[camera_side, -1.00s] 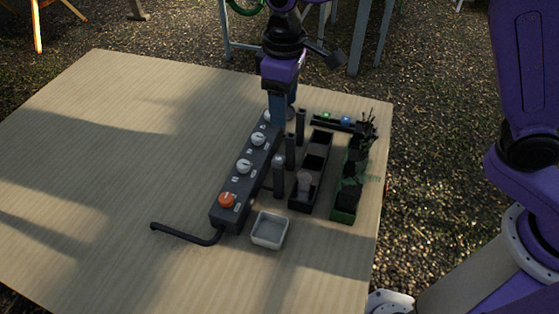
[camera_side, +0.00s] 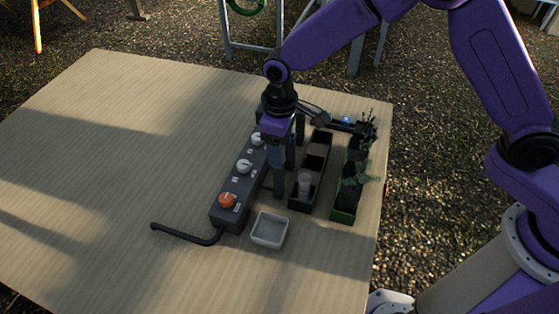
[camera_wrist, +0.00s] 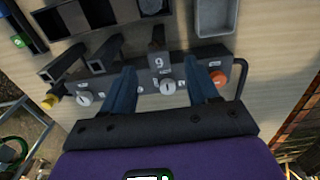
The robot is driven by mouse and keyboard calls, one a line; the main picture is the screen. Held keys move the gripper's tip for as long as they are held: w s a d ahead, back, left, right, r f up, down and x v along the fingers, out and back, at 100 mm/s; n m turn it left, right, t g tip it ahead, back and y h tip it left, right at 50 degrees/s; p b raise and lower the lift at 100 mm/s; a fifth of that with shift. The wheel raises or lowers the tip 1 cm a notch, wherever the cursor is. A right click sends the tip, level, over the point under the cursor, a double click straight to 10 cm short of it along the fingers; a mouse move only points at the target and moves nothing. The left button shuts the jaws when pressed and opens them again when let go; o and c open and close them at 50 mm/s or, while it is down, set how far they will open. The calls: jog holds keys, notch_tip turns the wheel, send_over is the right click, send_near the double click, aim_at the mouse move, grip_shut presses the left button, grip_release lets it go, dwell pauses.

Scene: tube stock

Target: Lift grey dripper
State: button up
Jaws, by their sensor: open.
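A small pale grey round piece (camera_side: 304,183) stands in the near compartment of a black divided tray (camera_side: 323,143); it looks like the grey dripper, though its shape is too small to be sure. It also shows at the top edge of the wrist view (camera_wrist: 151,6). My gripper (camera_side: 278,168) is open, pointing down above the nearest dark post (camera_side: 279,190), left of that tray. In the wrist view my gripper (camera_wrist: 161,82) has its two blue fingers apart, with this post (camera_wrist: 157,42) beyond the gap between them. Nothing is held.
A dark control box (camera_side: 229,204) with grey knobs and an orange knob (camera_side: 226,200) lies left of the posts, its cable at the front. A small grey open tray (camera_side: 270,230) is in front. A green planter (camera_side: 344,210) stands right. The table's left side is clear.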

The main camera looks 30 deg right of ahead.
jog(key=shift+w+f, duration=0.1)
jog(key=shift+f, duration=2.5)
jog(key=c, duration=1)
